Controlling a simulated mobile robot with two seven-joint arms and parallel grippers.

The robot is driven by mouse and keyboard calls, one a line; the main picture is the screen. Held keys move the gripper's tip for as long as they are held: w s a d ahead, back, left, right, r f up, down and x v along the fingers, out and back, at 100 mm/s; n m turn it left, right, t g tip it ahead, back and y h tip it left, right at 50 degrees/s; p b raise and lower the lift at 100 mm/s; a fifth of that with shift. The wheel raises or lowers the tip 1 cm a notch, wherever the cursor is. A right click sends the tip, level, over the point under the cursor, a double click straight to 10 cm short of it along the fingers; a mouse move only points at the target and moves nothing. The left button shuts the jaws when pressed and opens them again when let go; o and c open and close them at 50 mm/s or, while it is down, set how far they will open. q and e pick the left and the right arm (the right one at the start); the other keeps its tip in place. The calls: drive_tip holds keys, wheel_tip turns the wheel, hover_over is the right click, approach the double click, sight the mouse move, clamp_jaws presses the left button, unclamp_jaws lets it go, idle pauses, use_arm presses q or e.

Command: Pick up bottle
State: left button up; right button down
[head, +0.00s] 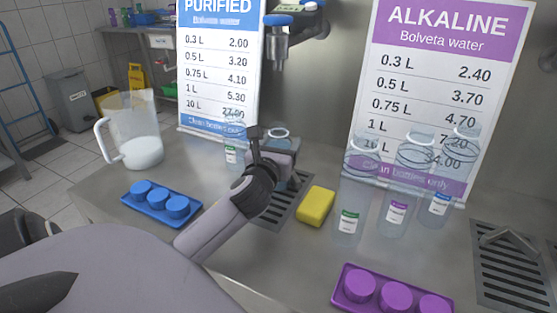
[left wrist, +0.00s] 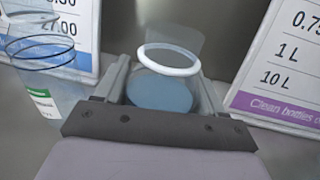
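My left gripper (head: 282,158) reaches in from the left to a clear bottle (head: 279,133) at the drain grate below the purified-water sign. In the left wrist view the bottle (left wrist: 165,92) shows a pale ring at its mouth and blue inside. It stands between the two fingers of the left gripper (left wrist: 165,85) and nearly fills the gap. I cannot tell whether both fingers press on it. The gripper hides much of the bottle in the head view. My right gripper is not in view.
A green-label bottle (head: 231,155) stands just left of the gripper. Several clear bottles (head: 396,210) stand right of a yellow sponge (head: 315,206). A jug (head: 140,150), a blue cap tray (head: 150,209) and a purple cap tray (head: 345,291) are on the counter. Signs stand behind.

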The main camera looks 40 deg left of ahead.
use_arm(q)
drive_tip(key=c, duration=0.6)
drive_tip(key=shift+r, duration=0.1)
